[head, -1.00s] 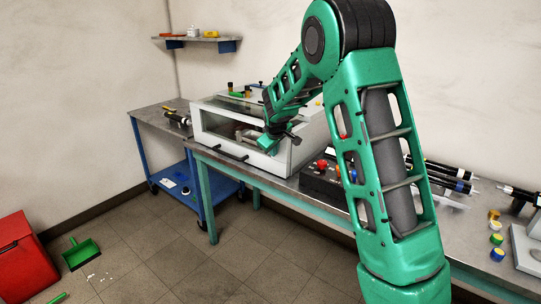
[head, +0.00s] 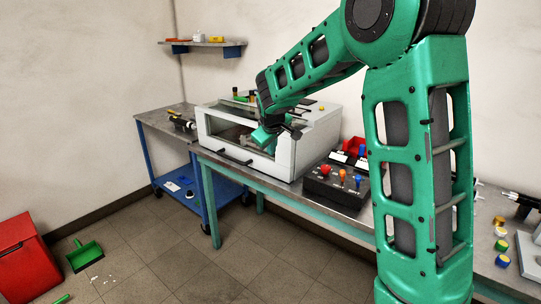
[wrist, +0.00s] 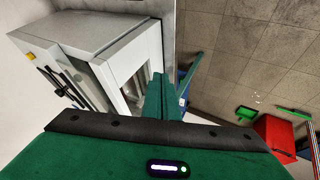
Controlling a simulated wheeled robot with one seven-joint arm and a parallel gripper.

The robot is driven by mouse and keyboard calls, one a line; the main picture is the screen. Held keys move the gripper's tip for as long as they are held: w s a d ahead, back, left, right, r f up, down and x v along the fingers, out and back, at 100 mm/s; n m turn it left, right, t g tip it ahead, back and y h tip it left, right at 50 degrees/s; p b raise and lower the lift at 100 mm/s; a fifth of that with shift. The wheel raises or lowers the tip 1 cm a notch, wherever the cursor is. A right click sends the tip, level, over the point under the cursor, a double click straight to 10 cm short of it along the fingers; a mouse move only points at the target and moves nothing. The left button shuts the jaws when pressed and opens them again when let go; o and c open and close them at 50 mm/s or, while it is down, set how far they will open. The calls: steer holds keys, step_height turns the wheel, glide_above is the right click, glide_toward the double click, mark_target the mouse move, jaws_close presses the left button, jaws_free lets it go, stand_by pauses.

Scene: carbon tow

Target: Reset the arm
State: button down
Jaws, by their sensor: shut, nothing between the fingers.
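My green arm rises at the right of the head view and bends over to the left. My gripper (head: 262,137) hangs in front of the upper front of the white cabinet (head: 287,163), near its glass window. The gripper also shows in the wrist view (wrist: 163,95), with its green fingers together and nothing seen between them. The white cabinet fills the left of the wrist view (wrist: 105,60). Whether the fingers touch the cabinet cannot be told.
A black control box (head: 335,184) with coloured knobs stands right of the cabinet on the metal bench. A blue cart (head: 205,190) stands left. A red bin (head: 22,257) and green dustpan (head: 85,256) are on the floor. The floor in front of the bench is open.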

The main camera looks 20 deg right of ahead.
steer(key=s+d+m+g, duration=0.25)
steer(key=s+d, duration=0.25)
steer(key=s, duration=0.7)
steer(key=s+d+m+g, duration=0.1)
steer(key=s+d+m, duration=0.25)
steer(key=s, duration=0.75)
steer(key=s+f+m+g+y, duration=0.1)
steer(key=s+m, duration=0.1)
steer(key=s, duration=1)
steer(key=s+a+f+m+g+y, duration=0.1)
steer(key=s+f+m+g+y, duration=0.1)
steer(key=s, duration=1)
steer(key=shift+s+a+f+m, duration=0.15)
steer(key=shift+s+a+m, duration=0.15)
steer(key=shift+m, duration=0.1)
